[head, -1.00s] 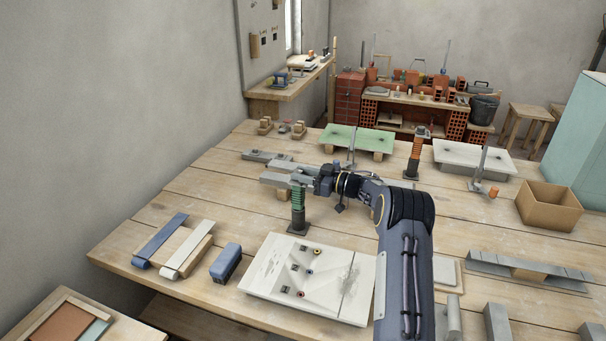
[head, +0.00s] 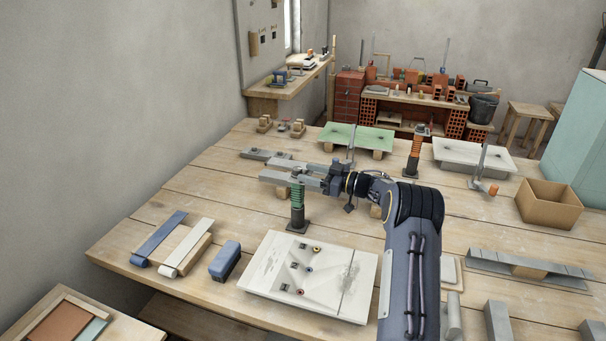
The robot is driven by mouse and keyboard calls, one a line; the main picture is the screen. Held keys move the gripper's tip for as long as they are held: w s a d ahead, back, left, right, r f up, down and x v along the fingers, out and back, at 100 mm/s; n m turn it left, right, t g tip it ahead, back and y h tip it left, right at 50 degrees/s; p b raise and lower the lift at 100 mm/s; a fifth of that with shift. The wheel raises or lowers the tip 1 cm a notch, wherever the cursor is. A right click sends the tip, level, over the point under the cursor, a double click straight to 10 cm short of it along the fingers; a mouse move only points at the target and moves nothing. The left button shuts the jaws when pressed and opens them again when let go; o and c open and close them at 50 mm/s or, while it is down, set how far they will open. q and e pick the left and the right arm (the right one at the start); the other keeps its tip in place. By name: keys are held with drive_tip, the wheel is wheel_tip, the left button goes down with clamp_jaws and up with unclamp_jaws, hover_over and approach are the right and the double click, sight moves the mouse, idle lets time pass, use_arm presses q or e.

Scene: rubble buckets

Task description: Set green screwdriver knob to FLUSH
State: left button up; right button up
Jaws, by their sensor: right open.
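The green screwdriver (head: 298,195) has a ribbed green handle and stands upright on a dark square base on the wooden table, left of the middle. My right gripper (head: 277,170) is level, pointing left, with its two grey fingers apart at the top of the green handle. The fingers hide the handle's top end. I cannot tell whether they touch it. No FLUSH marking can be read. My left gripper is not in view.
A white panel (head: 262,290) with small coloured fittings lies just in front of the screwdriver. A blue block (head: 225,260) is at its left. An orange-handled tool (head: 416,153) stands behind. A cardboard box (head: 548,208) is at the right. The left table area is partly clear.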

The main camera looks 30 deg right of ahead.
drive_tip(key=v, duration=0.4)
drive_tip(key=shift+s+d+b, duration=0.15)
drive_tip(key=shift+s+b, duration=0.2)
drive_tip(key=shift+b, duration=0.05)
wheel_tip(320, 180, up, 12)
drive_tip(key=w+d+m+t+h, duration=0.1)
drive_tip(key=m+t+h, duration=0.3)
drive_tip(key=h, duration=0.3)
drive_tip(key=s+r+m+h, duration=0.5)
drive_tip(key=r+h, duration=0.1)
drive_tip(key=s+a+f+g+y, duration=0.2)
drive_tip(key=s+a+f+g, duration=0.2)
drive_tip(key=s+a, duration=0.5)
drive_tip(key=s+a+f+g+y, duration=0.2)
drive_tip(key=s+a+f+g, duration=0.2)
drive_tip(key=s+a+f, duration=0.3)
drive_tip(key=s+a+f+g+y, duration=0.2)
drive_tip(key=s+a+f+g, duration=0.3)
drive_tip(key=s+a, duration=0.7)
drive_tip(key=s+f, duration=0.1)
drive_tip(key=s, duration=0.6)
drive_tip(key=shift+s+a, duration=0.25)
drive_tip(key=shift+s, duration=0.05)
drive_tip(key=shift+f, duration=0.15)
